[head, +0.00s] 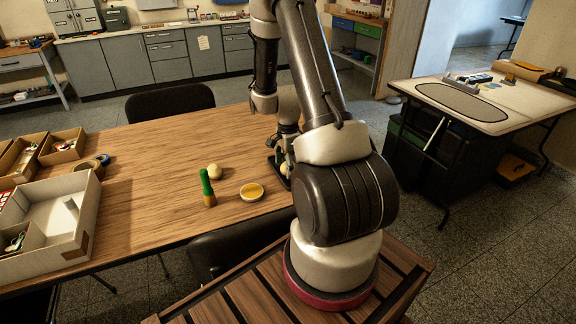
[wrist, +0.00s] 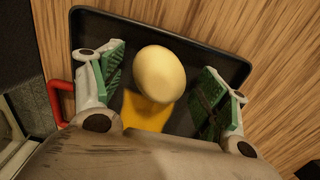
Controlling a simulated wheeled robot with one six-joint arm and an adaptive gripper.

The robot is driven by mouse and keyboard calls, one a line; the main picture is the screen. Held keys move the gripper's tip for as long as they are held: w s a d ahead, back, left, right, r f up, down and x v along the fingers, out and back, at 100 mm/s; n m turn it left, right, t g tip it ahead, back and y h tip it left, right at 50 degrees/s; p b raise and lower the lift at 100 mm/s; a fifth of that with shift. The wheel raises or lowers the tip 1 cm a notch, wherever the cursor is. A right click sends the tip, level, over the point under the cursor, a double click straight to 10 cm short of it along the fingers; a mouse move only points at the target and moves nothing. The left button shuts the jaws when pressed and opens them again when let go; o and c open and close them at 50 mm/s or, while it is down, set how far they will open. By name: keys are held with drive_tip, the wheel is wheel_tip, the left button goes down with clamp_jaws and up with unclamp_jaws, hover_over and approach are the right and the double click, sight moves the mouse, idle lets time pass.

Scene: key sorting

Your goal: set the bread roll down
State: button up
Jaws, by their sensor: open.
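The bread roll (wrist: 158,72), pale yellow and rounded, is within a dark tray (wrist: 205,42) in the wrist view. In the head view the roll (head: 285,168) shows small and partly hidden by my arm. My gripper (wrist: 167,80) is open, with one green-padded finger on each side of the roll. There is a clear gap between the roll and the right finger and a narrower one on the left. A flat orange-yellow thing (wrist: 147,112) shows in the tray below the roll, partly hidden by my gripper.
On the wooden table (head: 150,200) stand another pale round thing (head: 214,171), a green-topped upright object (head: 207,186) and a small dish with yellow contents (head: 251,192). Boxes (head: 62,147) fill the table's left end.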

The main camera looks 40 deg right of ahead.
drive_tip(key=s+a+r+n, duration=0.1)
drive_tip(key=a+r+n, duration=0.1)
drive_tip(key=r, duration=0.8)
drive_tip(key=s+a+r+n, duration=0.1)
drive_tip(key=r+n, duration=0.1)
drive_tip(key=r, duration=0.8)
drive_tip(key=s+a+r+n+t, duration=0.2)
drive_tip(key=s+a+r+n, duration=0.3)
drive_tip(key=s+r+n, duration=0.2)
drive_tip(key=s+a+r+n+t, duration=0.2)
drive_tip(key=s+a+r+n, duration=0.4)
drive_tip(key=s+n, duration=0.3)
drive_tip(key=shift+s+a+r+n, duration=0.15)
drive_tip(key=shift+s+r+n, duration=0.25)
drive_tip(key=shift+s+r, duration=0.35)
